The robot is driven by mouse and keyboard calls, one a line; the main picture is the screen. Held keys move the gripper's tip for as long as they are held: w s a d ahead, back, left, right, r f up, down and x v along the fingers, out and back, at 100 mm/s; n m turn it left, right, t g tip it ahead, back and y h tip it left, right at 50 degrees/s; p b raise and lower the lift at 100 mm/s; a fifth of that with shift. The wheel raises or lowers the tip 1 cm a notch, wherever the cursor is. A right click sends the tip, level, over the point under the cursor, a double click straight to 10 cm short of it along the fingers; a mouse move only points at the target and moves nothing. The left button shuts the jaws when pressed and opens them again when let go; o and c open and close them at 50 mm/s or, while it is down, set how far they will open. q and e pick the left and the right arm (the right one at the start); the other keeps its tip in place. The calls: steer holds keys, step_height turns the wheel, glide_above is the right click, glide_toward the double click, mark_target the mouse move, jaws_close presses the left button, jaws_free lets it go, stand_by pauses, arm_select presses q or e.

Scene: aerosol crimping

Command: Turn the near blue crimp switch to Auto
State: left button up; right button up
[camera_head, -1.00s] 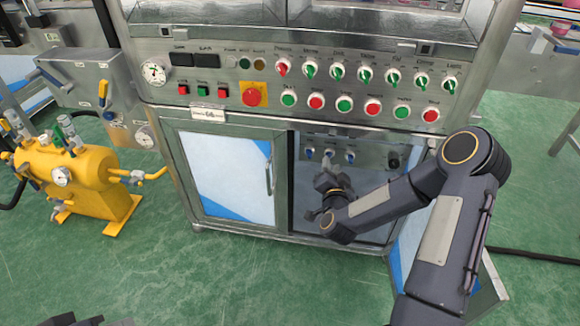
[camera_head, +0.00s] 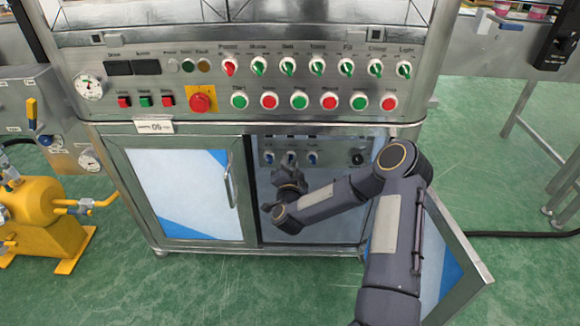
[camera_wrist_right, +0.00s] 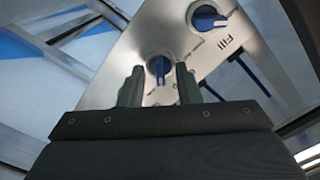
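A small panel with several blue switches is inside the open lower cabinet in the head view. In the right wrist view, one blue switch (camera_wrist_right: 159,66) on a white round base sits between my right fingertips. Its pointer lies roughly along the fingers; its label is partly hidden and unreadable. A second blue switch (camera_wrist_right: 207,17) is farther up the plate, near the word "Fill". My right gripper (camera_wrist_right: 160,84) is open, a finger on each side of the nearer switch, with small gaps visible. My right gripper also shows in the head view (camera_head: 288,177), just below the switches. My left gripper is not in view.
The open cabinet door (camera_head: 448,270) stands to the right of my right arm. The closed door (camera_head: 185,195) is to the left. Above is the main panel with coloured buttons and a red emergency knob (camera_head: 200,103). A yellow tank (camera_head: 30,205) stands at far left.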

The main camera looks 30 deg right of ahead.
jaws_close()
steer(key=shift+n, duration=0.5)
steer(key=shift+a+n, duration=0.1)
steer(key=shift+n, duration=1)
steer(key=n, duration=0.4)
steer(key=shift+n, duration=0.3)
steer(key=n+b, duration=0.1)
steer(key=n, duration=0.9)
steer(key=shift+f, duration=0.1)
